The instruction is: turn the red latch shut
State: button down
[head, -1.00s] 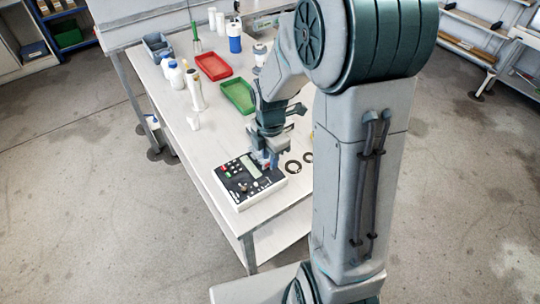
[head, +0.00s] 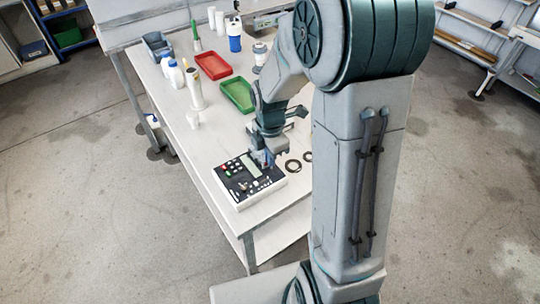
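A white control box with a black top panel (head: 236,180) sits at the near end of the bench. Its panel carries small red and green buttons, a grey display and several knobs. My gripper (head: 265,163) points down over the right far part of this panel, at or just above its surface. Its fingers are too small and dark to show whether they are open or shut. I cannot make out the red latch; it may be hidden by my gripper or too small to tell.
The bench top (head: 207,150) is clear left of the box. Dark rings (head: 293,166) lie right of my gripper. A red tray (head: 212,66), a green tray (head: 238,95), a white stand (head: 196,91) and a blue-banded bottle (head: 235,40) stand farther back.

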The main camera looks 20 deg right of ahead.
jog(key=m+b, duration=0.1)
jog(key=m, duration=0.4)
jog(key=shift+w, duration=0.15)
jog(key=m+b, duration=0.1)
jog(key=m, duration=0.4)
jog(key=shift+w+b, duration=0.1)
jog(key=shift+b, duration=0.3)
jog(key=m+b, duration=0.1)
jog(key=m, duration=0.6)
jog(key=shift+d, duration=0.1)
jog(key=c, duration=1.6)
grip_release()
jog(key=shift+r, duration=0.1)
notch_tip(320, 180, up, 14)
jog(key=shift+f, duration=0.15)
